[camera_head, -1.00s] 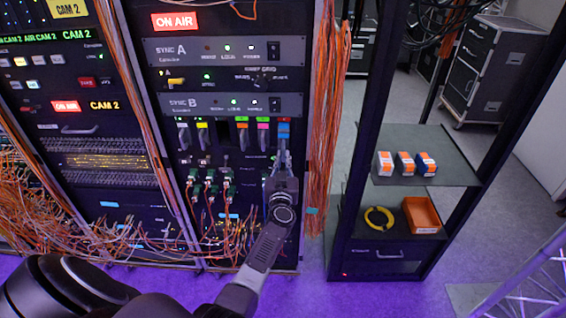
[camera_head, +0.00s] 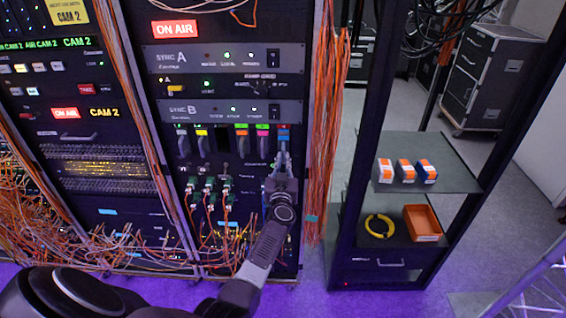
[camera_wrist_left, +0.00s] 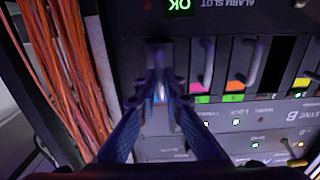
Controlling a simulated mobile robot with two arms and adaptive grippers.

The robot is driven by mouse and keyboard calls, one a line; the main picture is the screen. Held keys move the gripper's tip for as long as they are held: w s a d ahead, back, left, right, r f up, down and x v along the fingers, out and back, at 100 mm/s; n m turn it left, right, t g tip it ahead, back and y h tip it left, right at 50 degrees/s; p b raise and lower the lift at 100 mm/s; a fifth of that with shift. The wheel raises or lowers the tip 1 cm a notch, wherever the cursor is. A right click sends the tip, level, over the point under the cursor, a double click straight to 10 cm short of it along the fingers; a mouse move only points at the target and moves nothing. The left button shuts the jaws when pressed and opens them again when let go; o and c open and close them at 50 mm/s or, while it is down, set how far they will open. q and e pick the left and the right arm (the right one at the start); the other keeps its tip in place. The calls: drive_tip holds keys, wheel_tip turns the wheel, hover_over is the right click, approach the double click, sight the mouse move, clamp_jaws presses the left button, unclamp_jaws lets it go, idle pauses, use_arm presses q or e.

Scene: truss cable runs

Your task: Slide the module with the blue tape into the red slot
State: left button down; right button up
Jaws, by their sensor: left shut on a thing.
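The module with the blue tape (camera_head: 284,135) is at the right end of a row of upright modules in the rack, below the SYNC B panel. My left gripper (camera_head: 283,151) is shut on its handle, just below the tape. In the left wrist view, the gripper fingers (camera_wrist_left: 159,86) close together at the module front and hide most of it. A dark empty gap (camera_head: 222,143) lies between the yellow-taped and orange-taped modules. I cannot clearly make out a red slot marking; how deep the module sits cannot be told. My right gripper is not in view.
Orange cables (camera_head: 325,130) hang just right of the module row. Small green connectors (camera_head: 210,185) with cables sit below it.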

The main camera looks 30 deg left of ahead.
use_arm(q)
drive_tip(key=shift+b+x, duration=0.6)
drive_tip(key=shift+x, duration=0.9)
drive_tip(key=shift+a+r, duration=0.1)
drive_tip(key=shift+r, duration=0.1)
drive_tip(key=c, duration=2.3)
unclamp_jaws()
drive_tip(key=o, duration=0.3)
drive_tip(key=shift+w+f, duration=0.1)
drive_tip(key=shift+f, duration=0.05)
drive_tip(key=shift+o, duration=0.2)
drive_tip(key=shift+f, duration=0.1)
